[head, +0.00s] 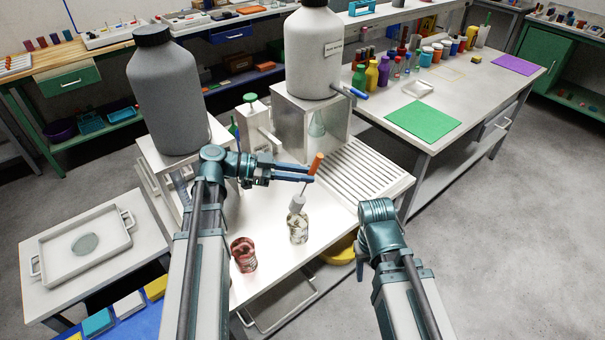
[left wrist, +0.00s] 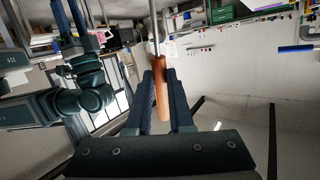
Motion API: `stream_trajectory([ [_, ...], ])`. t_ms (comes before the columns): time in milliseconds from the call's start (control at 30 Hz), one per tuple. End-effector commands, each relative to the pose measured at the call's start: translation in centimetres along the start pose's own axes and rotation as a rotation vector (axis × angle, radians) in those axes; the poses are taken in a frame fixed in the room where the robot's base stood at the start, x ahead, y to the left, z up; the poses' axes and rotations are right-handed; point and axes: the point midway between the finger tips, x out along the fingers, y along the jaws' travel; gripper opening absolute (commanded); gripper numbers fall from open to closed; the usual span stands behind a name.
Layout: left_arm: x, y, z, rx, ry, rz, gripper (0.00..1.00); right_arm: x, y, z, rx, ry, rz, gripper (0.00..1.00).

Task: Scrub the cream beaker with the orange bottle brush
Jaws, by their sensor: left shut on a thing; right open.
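The bottle brush has an orange handle (head: 316,164), a thin metal shaft and a pale head. My left gripper (head: 309,173) is shut on the handle, which also shows between its fingers in the left wrist view (left wrist: 164,95). The brush slants down and left, its head (head: 297,203) at the mouth of a clear beaker with cream-coloured smears (head: 298,230). I cannot tell how far the head is inside. The beaker stands upright on the white table. My right gripper (head: 359,264) is open, empty, pointing down at the table's right side and partly hidden by its arm.
A red-stained beaker (head: 243,255) stands left of the cream beaker. A ribbed draining rack (head: 362,166) lies behind to the right. Large grey (head: 165,95) and white (head: 313,55) bottles stand at the back. A yellow basin (head: 340,250) is below the table's right edge.

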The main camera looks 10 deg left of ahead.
Motion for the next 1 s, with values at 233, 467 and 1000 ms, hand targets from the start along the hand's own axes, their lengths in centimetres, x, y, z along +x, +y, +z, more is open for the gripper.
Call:
stream_trajectory([
  [233,0.0,0.0,0.0,0.0,0.0,0.0,0.0,0.0,0.0,0.0,0.0,0.0,0.0,0.5],
  [467,0.0,0.0,0.0,0.0,0.0,0.0,0.0,0.0,0.0,0.0,0.0,0.0,0.0,0.5],
  [1000,0.4,0.3,2.0,0.0,-0.002,0.001,0.0,2.0,-0.2,-0.1,0.0,0.0,0.0,0.5],
])
